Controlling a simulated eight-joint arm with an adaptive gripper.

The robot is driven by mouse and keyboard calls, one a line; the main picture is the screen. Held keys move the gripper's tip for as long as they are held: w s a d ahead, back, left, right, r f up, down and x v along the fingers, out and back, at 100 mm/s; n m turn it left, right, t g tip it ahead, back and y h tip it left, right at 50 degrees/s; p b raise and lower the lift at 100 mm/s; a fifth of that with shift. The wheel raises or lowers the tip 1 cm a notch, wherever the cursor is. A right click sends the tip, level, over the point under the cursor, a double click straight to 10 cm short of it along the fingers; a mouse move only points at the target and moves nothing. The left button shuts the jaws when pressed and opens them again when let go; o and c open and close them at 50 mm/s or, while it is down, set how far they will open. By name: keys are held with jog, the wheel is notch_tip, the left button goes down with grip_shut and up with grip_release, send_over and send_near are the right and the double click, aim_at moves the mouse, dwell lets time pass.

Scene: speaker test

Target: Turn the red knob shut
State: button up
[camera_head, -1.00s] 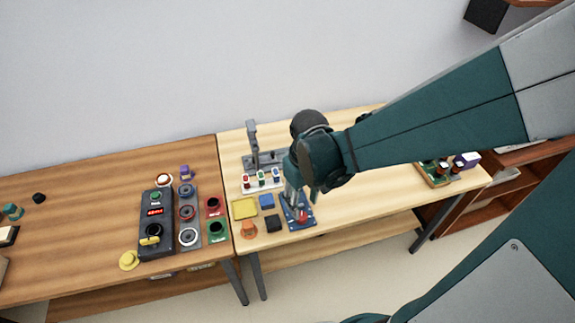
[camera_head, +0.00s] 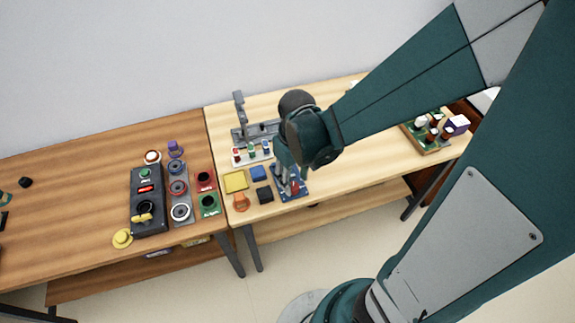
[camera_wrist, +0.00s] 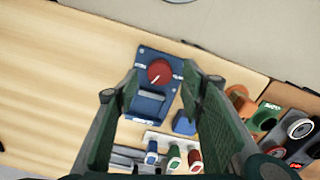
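The red knob (camera_wrist: 159,71) sits on a blue panel (camera_wrist: 144,53) in the wrist view. A white mark on the knob points to its lower left. The small labels beside it are too small to read surely. A grey block lies below the knob on the same panel. In the head view the red knob (camera_head: 295,186) and blue panel (camera_head: 302,192) are partly hidden by my arm. My gripper (camera_wrist: 160,86) is open, with one finger on each side of the knob in the picture. I see no contact; the height gap cannot be told.
A blue square (camera_head: 258,173), black square (camera_head: 264,194), yellow square (camera_head: 235,181) and orange knob (camera_head: 241,201) lie left of the panel. A white strip of coloured buttons (camera_head: 252,153) stands behind. A wooden tray (camera_head: 428,143) is at right. The light table's middle right is clear.

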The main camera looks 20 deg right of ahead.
aim_at(294, 187)
jog(key=shift+f+b, duration=0.55)
jog(key=shift+f, duration=1.55)
jog(key=c, duration=0.9)
